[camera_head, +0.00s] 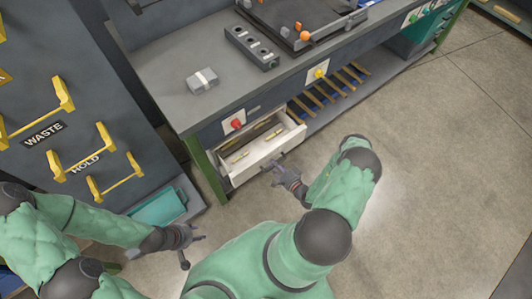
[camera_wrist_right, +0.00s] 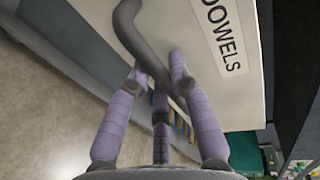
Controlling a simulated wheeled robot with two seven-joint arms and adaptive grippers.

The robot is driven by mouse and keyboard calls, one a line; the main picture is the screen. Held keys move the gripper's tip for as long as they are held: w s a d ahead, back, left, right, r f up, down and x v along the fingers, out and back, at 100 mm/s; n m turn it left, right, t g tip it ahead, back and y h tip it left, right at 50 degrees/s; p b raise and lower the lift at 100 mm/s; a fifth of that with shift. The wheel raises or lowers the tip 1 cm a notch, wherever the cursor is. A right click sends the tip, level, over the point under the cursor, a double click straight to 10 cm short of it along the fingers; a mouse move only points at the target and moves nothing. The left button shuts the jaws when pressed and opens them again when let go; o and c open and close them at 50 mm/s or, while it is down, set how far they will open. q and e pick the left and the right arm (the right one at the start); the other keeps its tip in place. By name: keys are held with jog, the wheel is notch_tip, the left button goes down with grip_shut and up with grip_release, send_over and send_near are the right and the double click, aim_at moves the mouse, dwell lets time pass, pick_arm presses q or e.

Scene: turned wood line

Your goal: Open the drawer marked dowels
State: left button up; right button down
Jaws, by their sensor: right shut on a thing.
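The drawer (camera_head: 252,166) stands pulled out from under the workbench, its white front facing me and a few pale pieces lying inside. In the right wrist view its front bears the label DOWELS (camera_wrist_right: 225,36) and a grey curved handle (camera_wrist_right: 137,38). My right gripper (camera_head: 280,170) is at the drawer front; in the right wrist view its purple fingers (camera_wrist_right: 158,72) are closed around the handle. My left gripper (camera_head: 193,247) hangs empty at lower left, away from the drawer, its fingers spread.
The workbench (camera_head: 165,75) carries a grey block (camera_head: 202,81), a rack with holes (camera_head: 251,48) and a dark tray. A dark cabinet with yellow handles, marked WASTE (camera_head: 44,135) and HOLD, stands at left. A teal bin (camera_head: 158,207) sits below it. The floor at right is clear.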

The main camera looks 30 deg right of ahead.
jog(key=f+v, duration=0.1)
jog(key=v, duration=0.8)
jog(key=shift+s+f+p, duration=0.4)
jog(key=shift+s+p, duration=0.05)
jog(key=c, duration=1.4)
grip_release()
jog(key=v, duration=1.2)
jog(key=shift+r, duration=0.1)
